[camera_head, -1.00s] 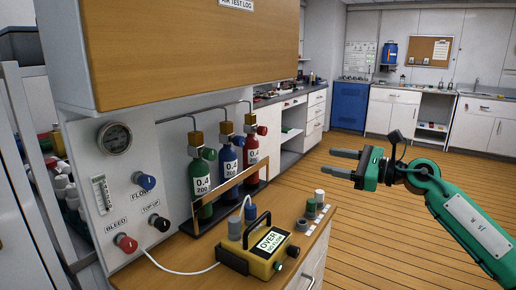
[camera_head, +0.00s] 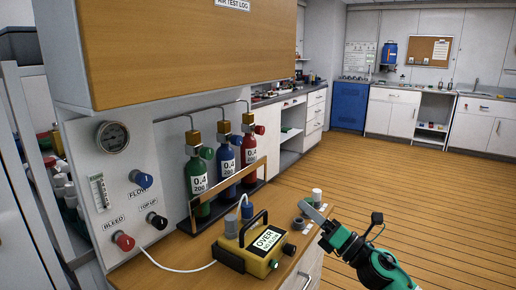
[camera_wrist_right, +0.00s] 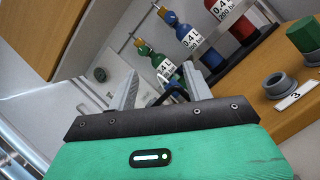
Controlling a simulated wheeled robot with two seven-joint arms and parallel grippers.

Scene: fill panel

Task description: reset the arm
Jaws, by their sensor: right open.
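My right gripper (camera_head: 311,213) is over the right end of the wooden bench in the head view, its fingers pointing up and left. It is open, and nothing shows held between the fingers. In the right wrist view the two grey fingers (camera_wrist_right: 163,80) stand apart, with the panel and gas bottles beyond them. In the head view the fingers cover part of a group of small caps, of which a white-topped one (camera_head: 316,195) and a grey ring (camera_head: 298,223) show. My left gripper is not in view.
A yellow instrument (camera_head: 232,256) with a black handle and a white hose sits on the bench, left of my gripper. Green, blue and red bottles (camera_head: 227,164) stand in a rack before the gauge panel (camera_head: 98,232). The wooden floor (camera_head: 430,190) at right is clear.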

